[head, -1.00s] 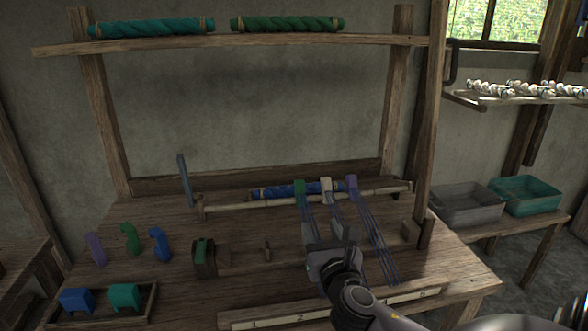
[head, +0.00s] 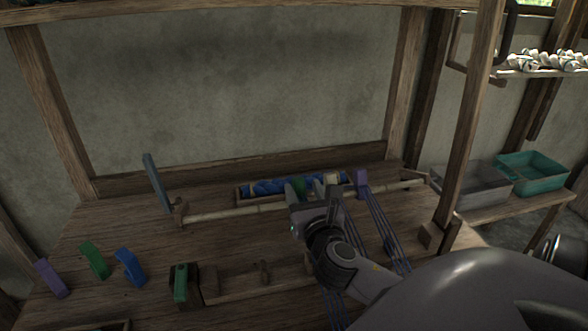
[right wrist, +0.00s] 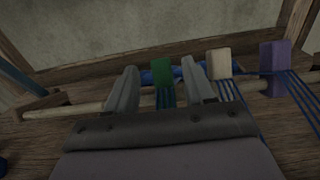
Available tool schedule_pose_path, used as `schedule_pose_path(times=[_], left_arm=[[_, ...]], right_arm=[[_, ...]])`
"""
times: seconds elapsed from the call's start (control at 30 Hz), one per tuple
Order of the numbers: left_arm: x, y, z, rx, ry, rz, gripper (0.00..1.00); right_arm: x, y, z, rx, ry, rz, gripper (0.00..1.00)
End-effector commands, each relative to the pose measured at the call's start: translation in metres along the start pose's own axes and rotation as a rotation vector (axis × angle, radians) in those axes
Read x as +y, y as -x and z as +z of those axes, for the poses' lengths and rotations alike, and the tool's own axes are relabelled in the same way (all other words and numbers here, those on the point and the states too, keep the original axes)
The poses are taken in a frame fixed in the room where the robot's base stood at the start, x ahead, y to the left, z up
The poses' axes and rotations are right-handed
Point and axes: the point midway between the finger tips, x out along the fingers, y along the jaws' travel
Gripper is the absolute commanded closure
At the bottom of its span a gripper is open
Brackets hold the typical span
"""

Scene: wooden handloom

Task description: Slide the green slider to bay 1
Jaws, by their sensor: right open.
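The green slider (head: 298,186) is a small upright block on the pale bamboo rod (head: 240,209), with blue threads below it. In the right wrist view the green slider (right wrist: 162,76) stands between the two fingers of my right gripper (right wrist: 160,85). That gripper is open, one finger on each side, with narrow gaps seeming to show. In the head view my right gripper (head: 312,192) is at the rod and hides most of the slider. A cream slider (head: 331,180) and a purple slider (head: 361,183) are to its right. My left gripper is out of view.
A blue roll (head: 265,188) lies behind the rod. Purple, green and blue pieces (head: 130,267) stand at the left of the table. A green-topped block (head: 181,282) sits at a lower rail. The rod's left stretch is clear. The numbered front board is out of view.

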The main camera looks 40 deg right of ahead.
Motion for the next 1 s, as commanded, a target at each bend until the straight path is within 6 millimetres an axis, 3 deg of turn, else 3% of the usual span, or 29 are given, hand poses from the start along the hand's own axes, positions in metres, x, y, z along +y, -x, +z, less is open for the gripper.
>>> schedule_pose_path(times=[0.5, 0.9, 0.93, 1.0], left_arm=[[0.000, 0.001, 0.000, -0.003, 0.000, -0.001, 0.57], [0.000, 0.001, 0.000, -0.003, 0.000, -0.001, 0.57], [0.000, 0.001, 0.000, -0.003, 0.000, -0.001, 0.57], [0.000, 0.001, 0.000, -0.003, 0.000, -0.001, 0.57]], right_arm=[[0.000, -0.062, 0.000, -0.001, 0.000, -0.001, 0.47], [0.000, -0.069, 0.000, 0.000, 0.001, 0.000, 0.47], [0.000, -0.069, 0.000, 0.000, 0.001, 0.000, 0.53], [0.000, -0.069, 0.000, 0.000, 0.001, 0.000, 0.76]])
